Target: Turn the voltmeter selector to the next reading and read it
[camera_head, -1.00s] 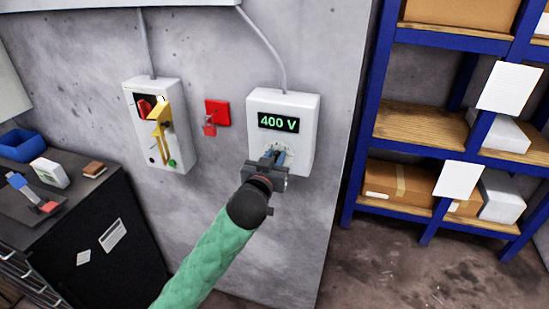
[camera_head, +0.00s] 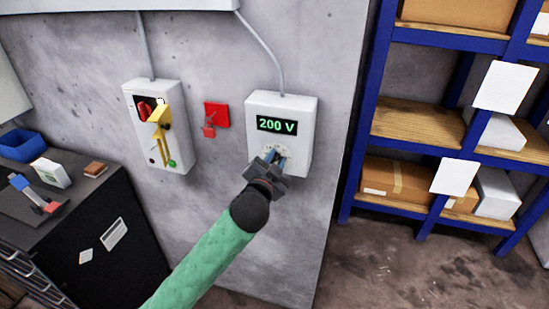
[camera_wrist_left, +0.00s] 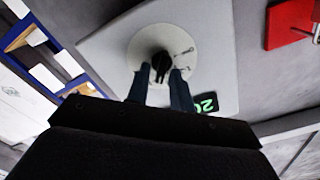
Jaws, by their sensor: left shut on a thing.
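The white voltmeter box (camera_head: 298,108) is mounted on the grey wall in the head view. Its display (camera_head: 277,125) reads 200 V in green digits. My left gripper (camera_head: 273,158) is at the lower front of the box, shut on the selector. In the left wrist view the black selector knob (camera_wrist_left: 161,64) sits on a round pale dial (camera_wrist_left: 150,38), with the two gripper fingers (camera_wrist_left: 161,78) on either side of it. Part of the display (camera_wrist_left: 207,103) shows there too. The fingers and wrist hide most of the selector in the head view. My right gripper is not in view.
A white switch box (camera_head: 176,92) with a yellow lever and a red padlock fixture (camera_head: 217,114) are on the wall to the left. A dark cabinet (camera_head: 95,225) with small items stands at left. Blue shelving (camera_head: 362,120) with cartons stands at right.

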